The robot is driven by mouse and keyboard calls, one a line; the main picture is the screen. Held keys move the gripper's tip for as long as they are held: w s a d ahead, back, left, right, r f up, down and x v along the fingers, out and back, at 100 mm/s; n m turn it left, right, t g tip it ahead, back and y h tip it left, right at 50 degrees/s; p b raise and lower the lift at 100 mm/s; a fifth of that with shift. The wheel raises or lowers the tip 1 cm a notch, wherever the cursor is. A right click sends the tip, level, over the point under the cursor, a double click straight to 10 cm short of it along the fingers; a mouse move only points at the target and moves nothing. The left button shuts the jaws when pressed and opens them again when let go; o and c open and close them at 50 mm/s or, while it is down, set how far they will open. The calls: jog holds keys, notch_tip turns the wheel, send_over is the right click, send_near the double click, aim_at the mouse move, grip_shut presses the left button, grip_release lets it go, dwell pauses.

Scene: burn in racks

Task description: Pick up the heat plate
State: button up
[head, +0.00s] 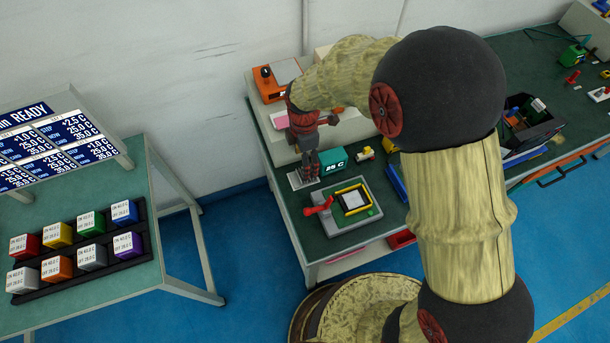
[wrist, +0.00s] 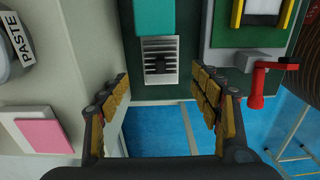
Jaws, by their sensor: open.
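A small grey finned metal plate with a dark raised grip (wrist: 158,62), which looks like the heat plate, lies on the dark green bench top (wrist: 187,85). In the head view the finned plate (head: 296,180) is partly hidden by my gripper. My gripper (head: 309,172) points down above it. In the wrist view my gripper (wrist: 162,88) is open and empty, and the plate shows between and beyond the fingertips. Any contact cannot be told.
A teal box marked 25 C (head: 333,161) stands beside the plate. A grey fixture with a yellow frame (head: 352,200) and red lever (head: 320,206) is close on the right. A paste jar (wrist: 12,45) and pink pad (wrist: 45,134) are left in the wrist view.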

jog(key=shift+d+f+b, duration=0.15)
jog(key=shift+f+b, duration=0.8)
jog(key=shift+f, duration=2.35)
jog(key=shift+c, duration=0.2)
jog(key=c, duration=1.3)
